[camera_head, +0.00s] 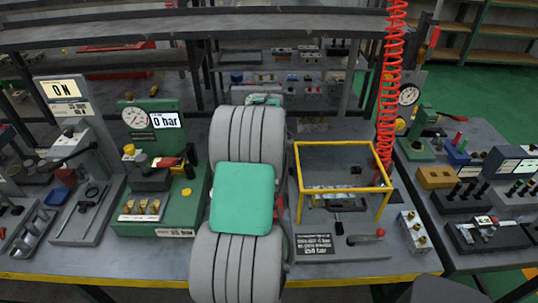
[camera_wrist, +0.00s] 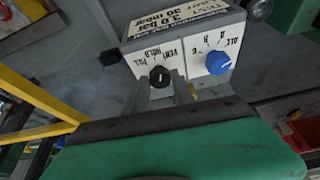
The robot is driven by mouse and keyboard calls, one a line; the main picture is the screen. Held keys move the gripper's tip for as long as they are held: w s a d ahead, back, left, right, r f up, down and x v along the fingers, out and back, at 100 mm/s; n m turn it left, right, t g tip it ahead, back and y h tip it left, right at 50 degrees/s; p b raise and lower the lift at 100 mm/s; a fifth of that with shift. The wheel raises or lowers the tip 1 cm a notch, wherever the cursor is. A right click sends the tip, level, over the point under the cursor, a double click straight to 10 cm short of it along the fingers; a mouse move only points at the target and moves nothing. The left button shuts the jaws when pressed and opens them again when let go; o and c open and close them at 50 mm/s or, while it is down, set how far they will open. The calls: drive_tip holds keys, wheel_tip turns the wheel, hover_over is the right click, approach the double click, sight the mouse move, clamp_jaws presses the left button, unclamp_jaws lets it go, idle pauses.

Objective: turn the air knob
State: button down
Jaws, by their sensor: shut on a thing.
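In the wrist view, a white and grey box carries two knobs and looks upside down. The black knob (camera_wrist: 159,76) has the marks FILL, HOLD and VENT around it; I take it for the air knob. My gripper (camera_wrist: 161,88) has its two grey fingers on either side of this knob and is shut on it. The knob's pointer is too small to read surely. A blue knob (camera_wrist: 217,62) with letter marks and ALL sits to the right on the same face. In the head view my arm hides the gripper and the box.
A yellow frame (camera_head: 341,145) stands close right of my arm; it also shows at the left of the wrist view (camera_wrist: 38,98). A green gauge block (camera_head: 152,180) reading "0 bar" stands left of my arm. A red coiled hose (camera_head: 391,70) hangs at the right.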

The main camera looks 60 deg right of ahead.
drive_tip(key=n, duration=0.1)
drive_tip(key=n+t+b, duration=0.1)
drive_tip(key=n, duration=0.1)
drive_tip(key=shift+s+d+f+n+y+b, duration=0.1)
drive_tip(key=shift+s+d+n+y+b, duration=0.05)
drive_tip(key=shift+s+n+y+b, duration=0.2)
drive_tip(key=n+y, duration=0.1)
drive_tip(key=n, duration=0.1)
drive_tip(key=shift+d+n+t, duration=0.1)
drive_tip(key=shift+n+t, duration=0.25)
drive_tip(key=shift+t, duration=0.05)
drive_tip(key=n+y, duration=0.1)
drive_tip(key=n, duration=0.1)
drive_tip(key=n+y+p, duration=0.1)
drive_tip(key=n, duration=0.2)
drive_tip(key=shift+d+n+t, duration=0.2)
drive_tip(key=shift+n+t, duration=0.1)
drive_tip(key=shift+t, duration=0.1)
drive_tip(key=c, duration=1.1)
unclamp_jaws()
drive_tip(key=shift+o, duration=0.2)
drive_tip(key=v, duration=0.8)
